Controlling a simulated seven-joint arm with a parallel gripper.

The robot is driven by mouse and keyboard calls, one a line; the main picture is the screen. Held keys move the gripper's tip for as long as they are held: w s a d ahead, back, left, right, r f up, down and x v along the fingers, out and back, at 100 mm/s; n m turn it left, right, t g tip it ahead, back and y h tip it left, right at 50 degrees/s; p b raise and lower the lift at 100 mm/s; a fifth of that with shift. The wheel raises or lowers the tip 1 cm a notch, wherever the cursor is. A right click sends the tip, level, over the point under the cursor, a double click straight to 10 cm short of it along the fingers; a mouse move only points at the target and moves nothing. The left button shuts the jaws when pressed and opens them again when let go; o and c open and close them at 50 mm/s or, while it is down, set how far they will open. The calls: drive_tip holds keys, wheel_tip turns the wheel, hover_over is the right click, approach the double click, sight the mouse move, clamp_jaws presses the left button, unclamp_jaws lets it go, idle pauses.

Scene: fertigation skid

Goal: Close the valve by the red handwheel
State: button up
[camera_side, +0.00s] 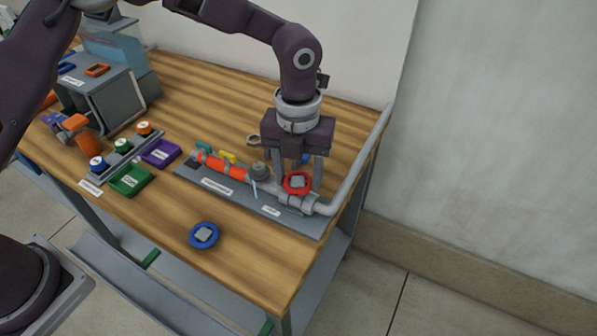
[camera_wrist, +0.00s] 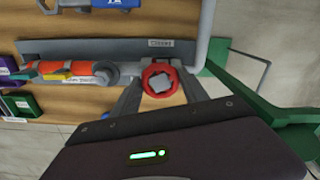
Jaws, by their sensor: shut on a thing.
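The red handwheel (camera_side: 297,183) sits on the pipe valve at the right end of the grey skid plate (camera_side: 285,215). It also shows in the wrist view (camera_wrist: 160,82), with a grey square hub in its middle. My gripper (camera_side: 303,180) points down over it from above, with one finger on either side of the wheel. In the wrist view the two fingers (camera_wrist: 163,92) flank the red rim and are shut on it. The valve body under the wheel is mostly hidden.
A grey pipe (camera_side: 365,155) rises close to the right of my gripper. An orange-red pipe section (camera_side: 222,167) lies to the left on the plate. A blue handwheel (camera_side: 203,235) lies loose on the table in front. Green (camera_side: 130,180) and purple (camera_side: 161,153) trays stand further left.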

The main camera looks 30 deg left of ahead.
drive_tip(key=m, duration=0.2)
drive_tip(key=shift+a+f+m, duration=0.1)
drive_tip(key=shift+a+m, duration=0.05)
drive_tip(key=shift+m, duration=0.25)
drive_tip(key=o, duration=1)
drive_tip(key=shift+m, duration=0.9)
drive_tip(key=shift+c, duration=0.2)
drive_tip(key=o, duration=0.5)
drive_tip(key=shift+c, duration=0.2)
